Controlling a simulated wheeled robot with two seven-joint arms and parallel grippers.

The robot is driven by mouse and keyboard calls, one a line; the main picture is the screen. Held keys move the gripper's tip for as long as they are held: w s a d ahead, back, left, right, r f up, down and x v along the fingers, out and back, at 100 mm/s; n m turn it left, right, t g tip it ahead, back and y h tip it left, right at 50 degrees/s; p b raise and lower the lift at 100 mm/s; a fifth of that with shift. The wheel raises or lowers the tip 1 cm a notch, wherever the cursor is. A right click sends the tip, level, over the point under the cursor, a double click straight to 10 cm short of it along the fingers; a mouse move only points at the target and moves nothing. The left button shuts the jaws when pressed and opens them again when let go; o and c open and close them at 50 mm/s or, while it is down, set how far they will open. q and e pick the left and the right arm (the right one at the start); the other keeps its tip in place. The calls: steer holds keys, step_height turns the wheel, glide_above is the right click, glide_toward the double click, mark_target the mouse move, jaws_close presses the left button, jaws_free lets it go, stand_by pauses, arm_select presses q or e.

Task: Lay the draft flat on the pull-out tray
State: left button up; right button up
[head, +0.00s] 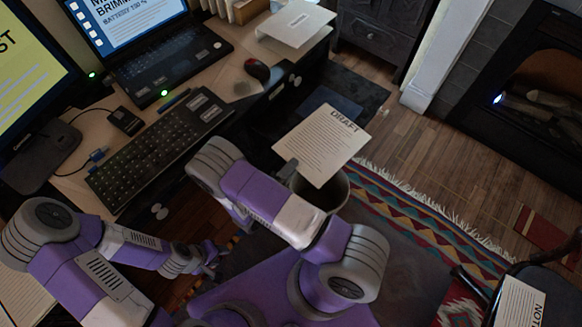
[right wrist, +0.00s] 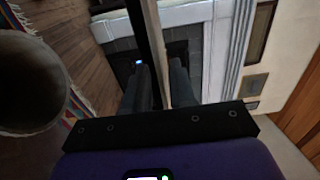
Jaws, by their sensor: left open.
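The draft (head: 322,145), a white sheet headed "DRAFT", is held up above a round bin, its printed face towards the head camera. My right gripper (head: 287,170) grips its lower left edge. In the right wrist view my right gripper's fingers (right wrist: 160,88) close on a thin dark strip, the sheet seen nearly edge-on. A dark flat surface with a blue patch (head: 333,101) lies behind the draft beside the desk; it may be the pull-out tray, but I cannot be sure. My left gripper (head: 210,256) is open and empty, low in front of the desk.
The bin (head: 335,192) stands below the draft; it also shows in the right wrist view (right wrist: 30,85). The desk holds a keyboard (head: 160,145), laptop (head: 165,60), mouse (head: 257,70) and a labelled white stack (head: 296,22). A chair with a paper (head: 520,303) is at lower right.

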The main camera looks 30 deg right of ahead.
steer(key=shift+o, duration=0.2)
